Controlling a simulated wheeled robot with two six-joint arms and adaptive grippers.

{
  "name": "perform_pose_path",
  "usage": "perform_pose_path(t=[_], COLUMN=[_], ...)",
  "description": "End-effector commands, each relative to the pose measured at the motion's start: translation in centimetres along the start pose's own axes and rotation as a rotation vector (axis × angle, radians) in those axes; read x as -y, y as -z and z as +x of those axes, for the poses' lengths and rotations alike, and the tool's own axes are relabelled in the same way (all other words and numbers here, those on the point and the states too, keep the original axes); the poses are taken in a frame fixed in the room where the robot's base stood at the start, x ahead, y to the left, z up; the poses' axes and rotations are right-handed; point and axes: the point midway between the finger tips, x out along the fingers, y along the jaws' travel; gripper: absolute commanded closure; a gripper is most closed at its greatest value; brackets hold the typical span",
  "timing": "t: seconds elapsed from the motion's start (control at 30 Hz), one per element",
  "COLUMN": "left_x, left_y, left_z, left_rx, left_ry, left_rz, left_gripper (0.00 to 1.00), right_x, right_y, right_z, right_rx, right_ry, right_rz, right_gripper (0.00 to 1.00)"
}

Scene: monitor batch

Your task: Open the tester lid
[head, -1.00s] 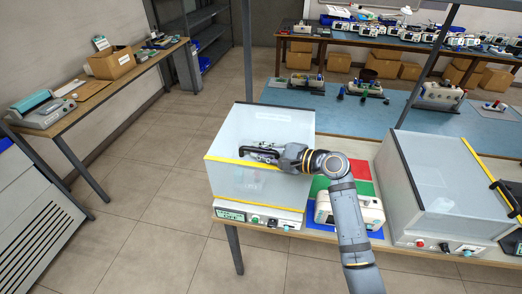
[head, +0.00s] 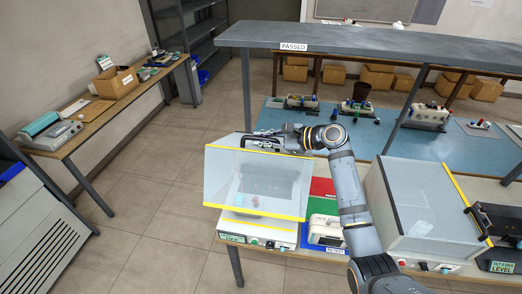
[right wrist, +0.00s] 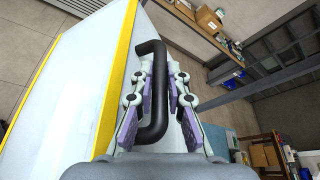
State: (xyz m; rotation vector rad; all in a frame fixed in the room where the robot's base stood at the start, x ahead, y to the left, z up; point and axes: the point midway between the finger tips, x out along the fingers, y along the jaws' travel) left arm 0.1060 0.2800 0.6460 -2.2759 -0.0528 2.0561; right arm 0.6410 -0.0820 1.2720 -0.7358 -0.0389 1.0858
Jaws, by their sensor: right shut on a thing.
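The tester (head: 255,233) is a pale box on the bench with a control strip along its front. Its clear lid (head: 236,143) has a yellow front edge and is swung up and back, so I see the inside, with small blue and pink items. My right gripper (head: 281,142) is at the lid's black handle (head: 262,142). In the right wrist view, the fingers (right wrist: 160,98) are shut on the black handle (right wrist: 152,110), beside the white panel with yellow edging. My left gripper is not in view.
A second lidded box (head: 420,205) stands to the right on the bench, with a black device (head: 497,222) beyond it. A white instrument (head: 325,232) sits on coloured mats close to the tester's right. A grey shelf (head: 360,42) spans above the bench.

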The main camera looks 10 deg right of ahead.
Motion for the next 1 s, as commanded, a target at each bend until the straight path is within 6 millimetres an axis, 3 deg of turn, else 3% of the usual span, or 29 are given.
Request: perform_pose_path(t=[0.1, 0.3, 0.77, 0.8, 0.83, 1.0], left_x=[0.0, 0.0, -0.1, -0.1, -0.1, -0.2], left_y=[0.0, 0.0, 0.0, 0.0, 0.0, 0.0], left_z=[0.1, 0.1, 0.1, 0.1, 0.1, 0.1], left_rx=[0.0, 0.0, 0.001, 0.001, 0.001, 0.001], left_ry=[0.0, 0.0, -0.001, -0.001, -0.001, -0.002], left_rz=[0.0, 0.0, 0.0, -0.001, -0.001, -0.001], left_gripper=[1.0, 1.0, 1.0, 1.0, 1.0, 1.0], right_x=[1.6, 3.0, 3.3, 3.3, 3.3, 3.2], right_y=[-0.5, -0.8, -0.8, -0.8, -0.8, -0.8], right_z=[-0.2, -0.3, -0.3, -0.3, -0.3, -0.3], right_rx=[0.002, 0.002, 0.001, 0.001, 0.001, 0.0], right_ry=[-0.015, -0.035, -0.04, -0.04, -0.04, -0.041], right_rz=[0.043, 0.089, 0.1, 0.1, 0.1, 0.1], right_gripper=[1.0, 1.0, 1.0, 0.82, 0.78, 0.76])
